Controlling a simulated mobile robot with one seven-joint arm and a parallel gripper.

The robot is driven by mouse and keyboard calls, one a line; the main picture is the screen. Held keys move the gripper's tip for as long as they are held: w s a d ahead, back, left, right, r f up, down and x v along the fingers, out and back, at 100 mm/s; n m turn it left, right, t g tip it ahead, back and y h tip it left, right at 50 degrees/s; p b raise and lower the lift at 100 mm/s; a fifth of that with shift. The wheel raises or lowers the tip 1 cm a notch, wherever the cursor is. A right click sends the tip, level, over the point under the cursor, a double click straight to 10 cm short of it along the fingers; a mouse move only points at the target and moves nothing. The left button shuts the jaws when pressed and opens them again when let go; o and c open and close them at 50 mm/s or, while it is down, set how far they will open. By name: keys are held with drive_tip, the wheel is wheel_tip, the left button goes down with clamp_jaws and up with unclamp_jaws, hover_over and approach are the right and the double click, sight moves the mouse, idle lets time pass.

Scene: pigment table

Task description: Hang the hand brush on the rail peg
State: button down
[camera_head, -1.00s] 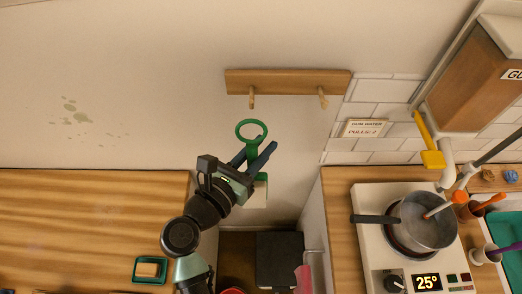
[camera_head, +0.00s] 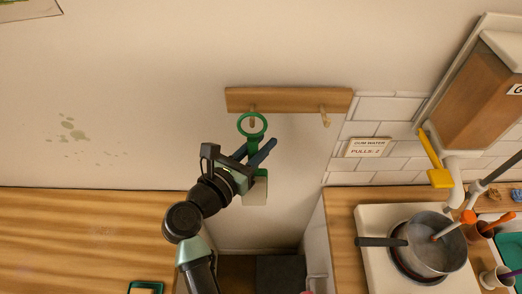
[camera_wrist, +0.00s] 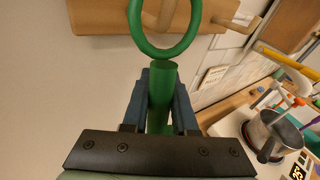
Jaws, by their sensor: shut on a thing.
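The hand brush is green, with a ring (camera_head: 252,115) at the top of its handle and a pale bristle head (camera_head: 255,191) below. My gripper (camera_head: 263,150) is shut on its handle (camera_wrist: 162,85), with the ring up. The wooden rail (camera_head: 288,100) on the wall has two pegs, a left peg (camera_head: 252,122) and a right peg (camera_head: 325,118). In the head view the ring frames the left peg. In the wrist view a peg (camera_wrist: 166,14) shows through the ring opening. I cannot tell whether the ring is around the peg or still in front of it.
A counter with a hot plate and pot (camera_head: 432,246) stands at the right. A yellow lever (camera_head: 435,160) and a sign (camera_head: 367,147) are on the right wall. A wooden counter (camera_head: 80,235) lies at the left. The wall around the brush is clear.

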drive_tip(key=shift+w+f+b, duration=0.6)
drive_tip(key=shift+w+b, duration=0.1)
drive_tip(key=shift+w, duration=0.1)
drive_tip(key=shift+w+f+b, duration=0.55)
drive_tip(key=shift+w+b, duration=0.1)
drive_tip(key=shift+w, duration=0.15)
